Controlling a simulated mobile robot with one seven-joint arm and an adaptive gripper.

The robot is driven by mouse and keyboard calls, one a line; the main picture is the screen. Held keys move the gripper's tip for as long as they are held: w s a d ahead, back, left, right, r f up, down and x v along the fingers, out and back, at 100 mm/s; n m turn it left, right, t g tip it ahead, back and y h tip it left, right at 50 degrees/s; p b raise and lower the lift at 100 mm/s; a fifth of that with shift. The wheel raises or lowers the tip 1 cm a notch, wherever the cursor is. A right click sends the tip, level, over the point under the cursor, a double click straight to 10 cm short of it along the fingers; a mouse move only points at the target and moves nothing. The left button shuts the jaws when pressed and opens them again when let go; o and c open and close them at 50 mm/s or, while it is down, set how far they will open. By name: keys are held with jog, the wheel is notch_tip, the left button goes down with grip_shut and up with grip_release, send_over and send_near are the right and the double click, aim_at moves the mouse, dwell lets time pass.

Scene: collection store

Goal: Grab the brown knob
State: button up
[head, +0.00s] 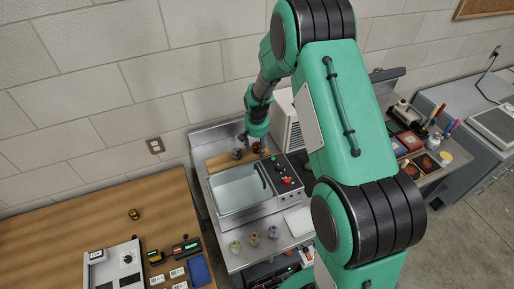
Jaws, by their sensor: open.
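My gripper (250,151) is at the far side of the sink, pointing down over a wooden strip. It is small in view; its dark fingers are apart. A small reddish-brown thing (257,148) shows close beside the fingers; it may be the brown knob, but its shape is partly hidden and I cannot tell whether the fingers touch it. Several small knob-like pieces stand on the metal counter in front of the sink: a yellow-green one (234,247), a brownish one (255,239) and a greyish one (273,232). A dark gold-brown piece (134,214) lies on the wooden table.
The sink basin (237,190) lies in front of my gripper, with a dark control box with a red knob (287,181) at its right. A white appliance (286,122) stands behind that box. My arm hides part of the right side. The wall is close behind.

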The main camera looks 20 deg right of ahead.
aim_at(257, 144)
dwell(0.3)
jog(key=c, duration=1.3)
jog(key=shift+r, duration=0.1)
jog(key=shift+r+b, duration=0.3)
jog(key=shift+r, duration=4.65)
